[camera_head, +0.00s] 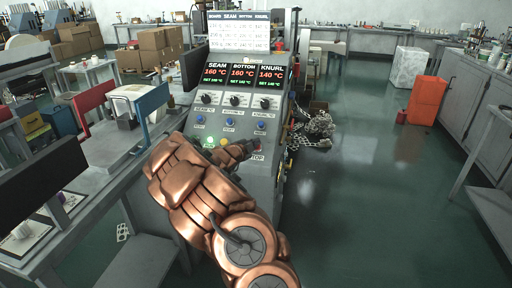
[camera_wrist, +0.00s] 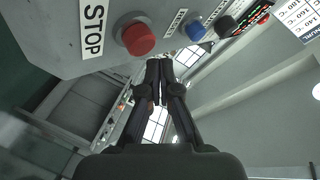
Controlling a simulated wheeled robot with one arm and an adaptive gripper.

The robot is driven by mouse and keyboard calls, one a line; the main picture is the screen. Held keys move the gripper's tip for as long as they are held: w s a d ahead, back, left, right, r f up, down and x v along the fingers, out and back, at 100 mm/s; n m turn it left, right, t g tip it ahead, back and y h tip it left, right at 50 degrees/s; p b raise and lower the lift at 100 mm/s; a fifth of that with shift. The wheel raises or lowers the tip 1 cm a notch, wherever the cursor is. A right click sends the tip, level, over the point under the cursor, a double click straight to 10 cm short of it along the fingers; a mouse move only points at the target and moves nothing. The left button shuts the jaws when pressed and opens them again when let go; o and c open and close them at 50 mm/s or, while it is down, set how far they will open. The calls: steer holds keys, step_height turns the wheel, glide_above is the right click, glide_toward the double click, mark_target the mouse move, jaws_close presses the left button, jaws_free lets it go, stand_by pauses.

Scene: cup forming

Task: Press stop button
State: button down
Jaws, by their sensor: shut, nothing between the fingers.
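The red stop button (camera_wrist: 137,38) stands out from the grey panel in the wrist view, beside a white label (camera_wrist: 93,28) reading STOP. In the head view the STOP label (camera_head: 258,157) shows at the panel's lower right, and my gripper partly covers the button there. My gripper (camera_wrist: 159,64) is shut and empty. In the wrist view its fingertips are just below and to the right of the red button, and I cannot tell whether they touch it. My gripper (camera_head: 254,146) also shows in front of the panel's lower right in the head view.
The control panel has SEAM, BOTTOM and KNURL displays (camera_head: 243,76), black knobs (camera_head: 235,100) and blue buttons (camera_head: 230,122). A lit green button (camera_head: 208,142) is at its lower left. A workbench (camera_head: 100,150) stands to the left. The floor (camera_head: 365,190) to the right is clear.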

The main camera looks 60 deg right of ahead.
steer(key=shift+f, duration=0.1)
stand_by(0.3)
steer(key=shift+w+d+f+b, duration=0.2)
steer(key=shift+d+f+b, duration=0.05)
steer(key=shift+b, duration=0.2)
steer(key=shift+w+d+f+b, duration=0.1)
steer(key=shift+d+f+b, duration=0.15)
steer(key=shift+f+b, duration=0.15)
stand_by(0.9)
stand_by(0.4)
steer(key=shift+s+a+r, duration=0.2)
steer(key=shift+a+r, duration=0.3)
steer(key=shift+r, duration=0.2)
steer(key=shift+r, duration=0.1)
steer(key=a+r, duration=0.1)
steer(key=r, duration=0.1)
steer(key=s+a+r, duration=0.1)
steer(key=r, duration=0.1)
steer(key=shift+a, duration=0.35)
stand_by(0.7)
